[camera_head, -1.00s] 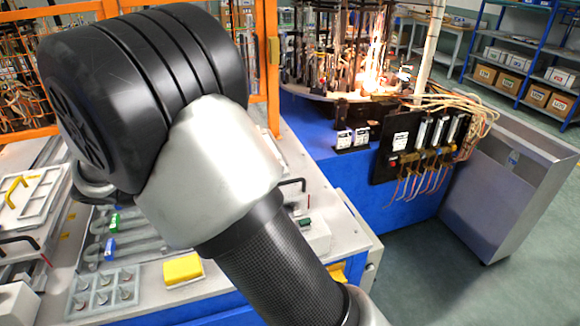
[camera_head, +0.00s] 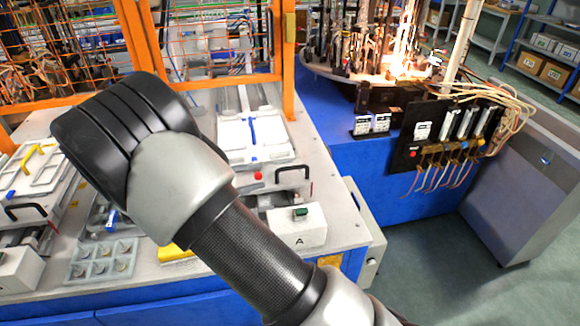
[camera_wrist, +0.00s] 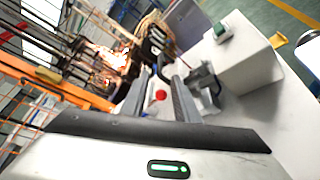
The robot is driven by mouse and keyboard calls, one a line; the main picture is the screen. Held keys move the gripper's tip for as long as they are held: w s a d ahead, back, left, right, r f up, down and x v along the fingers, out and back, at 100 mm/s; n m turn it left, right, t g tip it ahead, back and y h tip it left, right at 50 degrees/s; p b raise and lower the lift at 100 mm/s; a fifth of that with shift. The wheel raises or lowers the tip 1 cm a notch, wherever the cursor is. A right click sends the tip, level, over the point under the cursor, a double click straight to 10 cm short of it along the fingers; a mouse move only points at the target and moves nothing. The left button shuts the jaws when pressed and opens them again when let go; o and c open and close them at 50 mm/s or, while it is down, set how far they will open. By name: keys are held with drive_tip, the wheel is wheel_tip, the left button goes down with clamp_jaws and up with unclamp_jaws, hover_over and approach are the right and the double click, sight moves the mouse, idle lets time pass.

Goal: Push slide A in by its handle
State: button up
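Slide A is a white tray (camera_head: 232,150) with a blue bar across it, behind the white box marked A (camera_head: 297,232). Its black handle (camera_head: 293,171) stands at the tray's front right, beside a red button. In the wrist view a black curved part that looks like the handle (camera_wrist: 161,64) lies ahead of my gripper (camera_wrist: 155,84). The fingers are spread apart with nothing clearly between them, and contact with the handle cannot be told. In the head view my arm hides the gripper.
Box A carries a green button, also in the wrist view (camera_wrist: 221,32). An orange frame (camera_head: 290,60) stands behind the tray. A second white slide (camera_head: 30,172) and a grey parts tray (camera_head: 102,262) are at left. A flaming machine (camera_head: 400,65) is at the back right.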

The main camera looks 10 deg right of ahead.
sight(285, 169)
drive_tip(key=p+x, duration=0.1)
drive_tip(key=x, duration=1)
drive_tip(key=shift+d, duration=0.1)
drive_tip(key=shift+w, duration=0.1)
clamp_jaws()
